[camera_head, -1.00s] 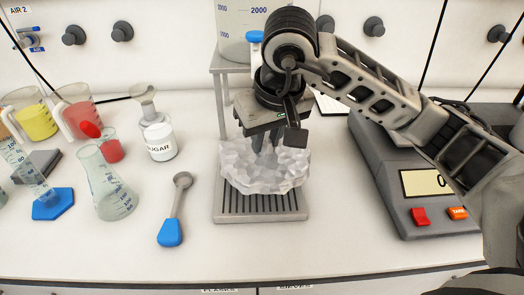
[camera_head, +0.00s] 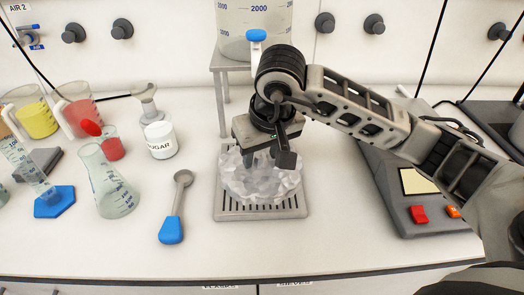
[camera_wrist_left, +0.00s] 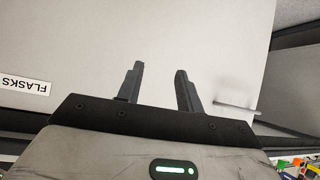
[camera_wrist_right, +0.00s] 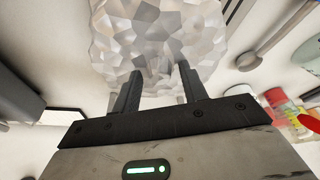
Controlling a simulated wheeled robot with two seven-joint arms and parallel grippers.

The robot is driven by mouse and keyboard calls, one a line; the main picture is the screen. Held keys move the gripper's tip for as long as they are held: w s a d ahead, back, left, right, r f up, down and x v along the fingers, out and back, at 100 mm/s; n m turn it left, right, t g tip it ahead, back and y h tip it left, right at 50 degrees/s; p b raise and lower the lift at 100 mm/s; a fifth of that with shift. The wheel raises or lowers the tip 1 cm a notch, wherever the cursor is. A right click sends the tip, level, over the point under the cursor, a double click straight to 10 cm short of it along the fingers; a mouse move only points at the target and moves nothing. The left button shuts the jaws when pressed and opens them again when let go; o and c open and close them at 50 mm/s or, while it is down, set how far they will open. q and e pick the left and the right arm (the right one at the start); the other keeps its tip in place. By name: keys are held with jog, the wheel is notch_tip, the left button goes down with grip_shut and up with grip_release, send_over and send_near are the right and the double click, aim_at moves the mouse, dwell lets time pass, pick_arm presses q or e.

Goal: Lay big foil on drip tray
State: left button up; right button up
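The big foil (camera_head: 240,182) is a pale, crumpled, faceted lump. It lies low over the slotted grey drip tray (camera_head: 225,214), covering its middle and back. Its underside is hidden, so full contact with the tray cannot be told. My right gripper (camera_head: 274,158) points down into the foil's upper part. In the right wrist view, its fingers (camera_wrist_right: 160,72) stand apart with foil (camera_wrist_right: 155,35) between and beyond their tips; they appear closed on a thick part of it. My left gripper (camera_wrist_left: 160,68) is open and empty, in front of a light cabinet panel labelled FLASKS.
A stand with a large clear container (camera_head: 237,35) and blue tap rises behind the tray. A scale (camera_head: 405,190) is at right. The front counter strip is clear.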

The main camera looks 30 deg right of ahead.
aim_at(270, 176)
jog(key=shift+r, duration=0.45)
jog(key=p+v, duration=0.1)
jog(key=v, duration=1)
jog(key=shift+s+r, duration=0.2)
